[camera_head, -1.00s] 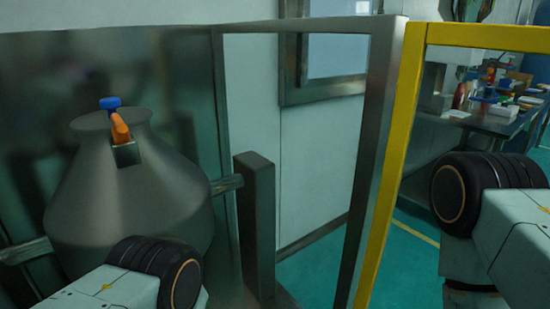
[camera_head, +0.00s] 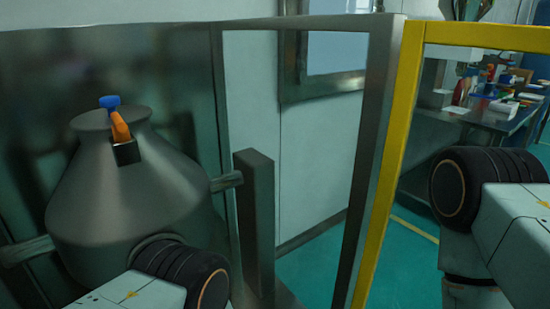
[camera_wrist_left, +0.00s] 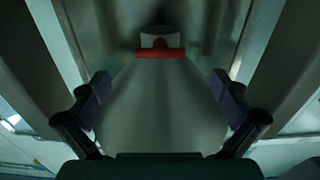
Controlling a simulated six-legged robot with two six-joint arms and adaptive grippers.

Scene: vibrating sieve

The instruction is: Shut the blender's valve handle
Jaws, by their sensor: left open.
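The blender (camera_head: 130,200) is a grey metal vessel with a conical top, at the left of the head view. An orange lever (camera_head: 120,126) on a dark block and a blue knob (camera_head: 110,101) sit at its top. In the left wrist view, a red bar-shaped handle (camera_wrist_left: 160,53) lies crosswise at the narrow end of the grey cone (camera_wrist_left: 160,105). I cannot tell whether this is the orange lever. My left gripper (camera_wrist_left: 160,88) is open and empty, its two fingers apart on either side of the cone, short of the red bar. My right gripper is out of view.
A dark post (camera_head: 258,220) stands right of the blender, joined by a side shaft. A grey and yellow frame (camera_head: 385,170) rises mid-right. A cluttered workbench (camera_head: 490,118) is behind it. Green floor (camera_head: 320,265) shows between post and frame.

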